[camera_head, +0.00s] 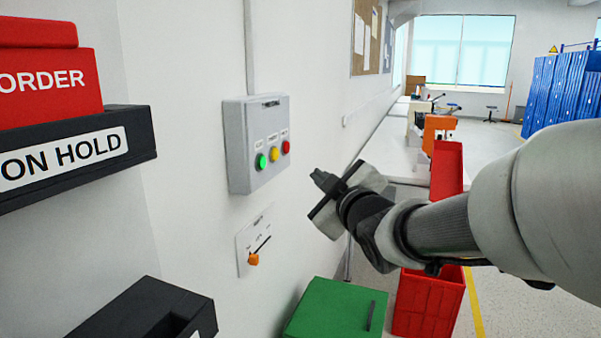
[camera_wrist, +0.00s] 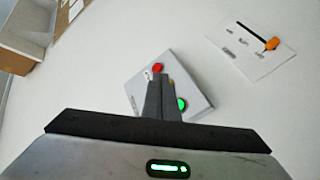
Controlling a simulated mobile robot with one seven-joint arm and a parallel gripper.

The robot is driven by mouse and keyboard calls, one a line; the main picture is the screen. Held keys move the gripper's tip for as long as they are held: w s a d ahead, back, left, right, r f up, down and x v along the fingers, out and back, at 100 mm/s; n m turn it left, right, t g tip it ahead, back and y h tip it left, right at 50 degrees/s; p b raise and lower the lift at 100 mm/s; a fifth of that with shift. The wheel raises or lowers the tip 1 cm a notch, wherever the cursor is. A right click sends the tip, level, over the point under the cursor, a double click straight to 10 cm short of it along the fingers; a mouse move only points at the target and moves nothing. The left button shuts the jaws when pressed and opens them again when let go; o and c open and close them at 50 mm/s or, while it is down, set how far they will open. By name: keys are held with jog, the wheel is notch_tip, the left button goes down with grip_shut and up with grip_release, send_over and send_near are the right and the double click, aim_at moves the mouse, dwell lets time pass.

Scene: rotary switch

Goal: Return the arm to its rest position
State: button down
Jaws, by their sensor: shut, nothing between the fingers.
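My gripper (camera_head: 322,180) is at the end of my arm, which reaches in from the right in the head view. It is shut and empty, in front of the wall and right of the button box. In the wrist view my gripper (camera_wrist: 168,82) points toward the button box (camera_wrist: 195,92) and covers part of it. The rotary switch (camera_head: 253,258) has an orange knob on a white wall plate below the box. It also shows in the wrist view (camera_wrist: 272,43) at the upper right, apart from my gripper.
The button box (camera_head: 238,150) has green, yellow and red buttons. A black shelf (camera_head: 140,135) with a red box (camera_head: 60,85) is at the left. A green cabinet (camera_head: 335,310) and a red bin (camera_head: 428,305) stand below. Blue lockers (camera_head: 560,90) are far back right.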

jog(key=s+d+f+m+g+h, duration=0.3)
jog(key=s+d+m+h, duration=0.15)
jog(key=s+d, duration=0.2)
jog(key=s+d+f+m+g, duration=0.2)
jog(key=s+f+m+g, duration=0.25)
jog(key=s, duration=0.65)
jog(key=s+d+f+m+g, duration=0.3)
jog(key=s+f, duration=0.3)
jog(key=s, duration=0.4)
notch_tip(320, 180, up, 24)
jog(key=p, duration=2.4)
jog(key=shift+s+a+h, duration=0.15)
jog(key=shift+s+h, duration=0.3)
jog(key=shift+g, duration=0.25)
